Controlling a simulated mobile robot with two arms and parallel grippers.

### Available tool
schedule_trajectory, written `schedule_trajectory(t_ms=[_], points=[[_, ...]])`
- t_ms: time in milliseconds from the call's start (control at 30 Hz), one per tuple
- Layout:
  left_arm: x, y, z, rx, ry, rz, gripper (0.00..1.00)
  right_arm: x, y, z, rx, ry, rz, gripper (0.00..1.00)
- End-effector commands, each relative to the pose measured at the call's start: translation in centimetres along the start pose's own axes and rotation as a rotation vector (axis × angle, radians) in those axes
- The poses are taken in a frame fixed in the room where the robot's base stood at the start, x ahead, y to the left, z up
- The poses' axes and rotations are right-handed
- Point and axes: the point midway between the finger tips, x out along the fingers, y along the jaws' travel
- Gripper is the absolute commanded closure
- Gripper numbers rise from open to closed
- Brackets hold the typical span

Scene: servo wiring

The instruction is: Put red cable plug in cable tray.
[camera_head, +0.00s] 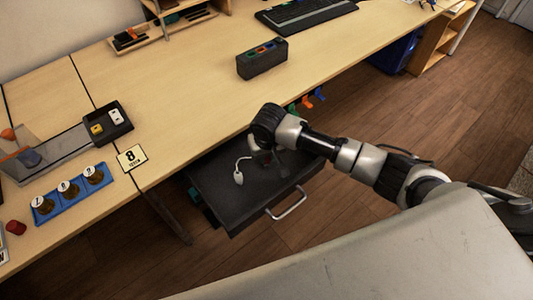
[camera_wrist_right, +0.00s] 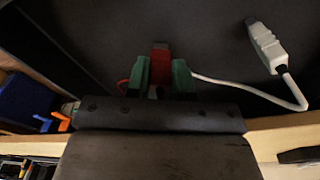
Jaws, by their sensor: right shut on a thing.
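The red cable plug (camera_wrist_right: 160,62) is between the green-padded fingers of my right gripper (camera_wrist_right: 160,78) in the right wrist view. The gripper is shut on it, and a bit of red cable shows at left. In the head view my right gripper (camera_head: 268,158) is low over the open dark drawer (camera_head: 228,200), with a small spot of red beside it. I cannot tell whether the plug touches the drawer floor. A dark box with coloured slots (camera_head: 262,65) stands on the desk; I cannot tell if it is the cable tray. My left gripper is out of view.
A white plug (camera_head: 238,178) with a white cable lies in the drawer, close beside my right gripper; it also shows in the right wrist view (camera_wrist_right: 267,45). The desk edge (camera_head: 225,135) overhangs the drawer's back. Coloured hooks (camera_head: 308,102) hang under the desk.

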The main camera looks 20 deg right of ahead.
Motion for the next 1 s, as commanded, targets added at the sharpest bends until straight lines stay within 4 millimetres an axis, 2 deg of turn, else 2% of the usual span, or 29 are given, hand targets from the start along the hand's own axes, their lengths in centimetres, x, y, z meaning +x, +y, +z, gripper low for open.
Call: schedule_trajectory(t_ms=[67, 100, 233, 500, 633, 767, 1000], points=[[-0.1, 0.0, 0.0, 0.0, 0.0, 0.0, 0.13, 0.2, 0.0, 0.1, 0.001, -0.001, 0.0, 1.0], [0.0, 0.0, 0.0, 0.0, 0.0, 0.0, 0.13, 0.2, 0.0, 0.0, 0.001, 0.0, 0.0, 0.73], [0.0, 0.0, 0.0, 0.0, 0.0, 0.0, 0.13, 0.2, 0.0, 0.0, 0.0, 0.0, 0.0, 0.53], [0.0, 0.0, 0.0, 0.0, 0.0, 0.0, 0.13, 0.2, 0.0, 0.0, 0.0, 0.0, 0.0, 0.52], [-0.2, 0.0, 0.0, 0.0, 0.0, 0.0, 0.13, -0.8, 0.0, 0.0, 0.0, 0.0, 0.0, 0.52], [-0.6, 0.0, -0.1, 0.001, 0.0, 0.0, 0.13, -3.1, 0.0, -0.1, 0.0, 0.003, -0.001, 0.52], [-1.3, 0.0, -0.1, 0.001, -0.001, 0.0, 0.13, -8.3, -0.1, -0.1, 0.0, 0.003, -0.002, 0.52]])
